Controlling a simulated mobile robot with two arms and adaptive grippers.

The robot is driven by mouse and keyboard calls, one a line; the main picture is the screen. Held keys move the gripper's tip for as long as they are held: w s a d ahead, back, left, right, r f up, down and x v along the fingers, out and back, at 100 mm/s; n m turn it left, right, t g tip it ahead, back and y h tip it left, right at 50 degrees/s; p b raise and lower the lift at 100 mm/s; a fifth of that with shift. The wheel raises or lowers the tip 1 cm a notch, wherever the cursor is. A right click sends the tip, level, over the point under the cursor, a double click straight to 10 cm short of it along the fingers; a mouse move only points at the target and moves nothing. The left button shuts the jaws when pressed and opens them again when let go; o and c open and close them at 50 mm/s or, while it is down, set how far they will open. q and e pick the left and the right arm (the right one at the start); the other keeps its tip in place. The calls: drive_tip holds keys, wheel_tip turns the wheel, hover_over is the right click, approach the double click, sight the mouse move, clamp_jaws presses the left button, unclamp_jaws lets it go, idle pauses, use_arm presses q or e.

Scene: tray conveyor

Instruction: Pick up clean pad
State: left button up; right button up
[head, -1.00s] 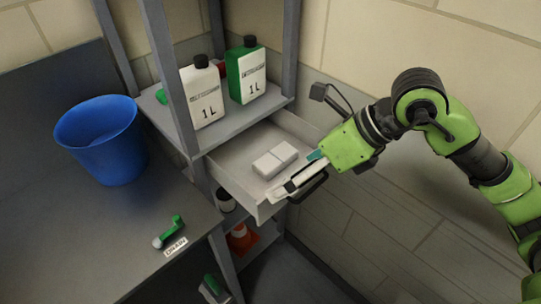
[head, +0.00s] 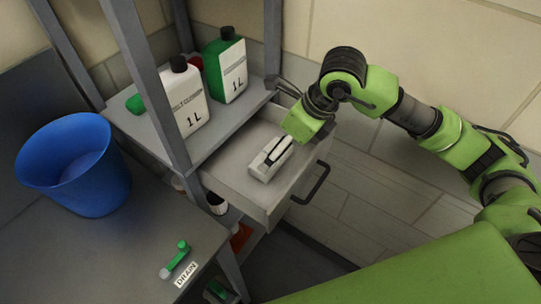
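White pads (head: 261,174) lie in the open drawer, partly hidden by my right gripper. My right gripper (head: 271,158) reaches into the drawer from the upper right. Its fingers point down and overlap the pads in the picture. I cannot tell whether the fingers touch a pad, or whether they are open or shut. My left gripper is not in view.
The drawer (head: 227,180) stands pulled out, its black handle (head: 312,184) at the front. Above it, a shelf holds a white bottle (head: 188,100) and a green bottle (head: 226,68). A blue bucket (head: 75,170) and a green-handled drain lever (head: 177,258) are on the left.

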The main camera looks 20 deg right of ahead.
sight(252, 170)
drive_tip(key=shift+w+a+f, duration=0.2)
drive_tip(key=shift+f, duration=0.25)
drive_tip(key=shift+w+f, duration=0.1)
drive_tip(key=shift+f, duration=0.1)
drive_tip(key=x, duration=0.1)
drive_tip(key=p+x, duration=0.2)
drive_tip(key=x, duration=0.1)
drive_tip(key=shift+w+a, duration=0.25)
drive_tip(key=shift+w+a+f, duration=0.1)
drive_tip(key=shift+w+f, duration=0.05)
drive_tip(key=shift+f, duration=0.3)
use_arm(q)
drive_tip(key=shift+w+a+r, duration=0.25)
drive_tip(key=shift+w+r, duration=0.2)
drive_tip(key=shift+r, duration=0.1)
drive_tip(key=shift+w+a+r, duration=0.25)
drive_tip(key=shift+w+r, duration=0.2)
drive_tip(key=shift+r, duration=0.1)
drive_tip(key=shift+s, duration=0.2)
use_arm(e)
drive_tip(key=c, duration=0.8)
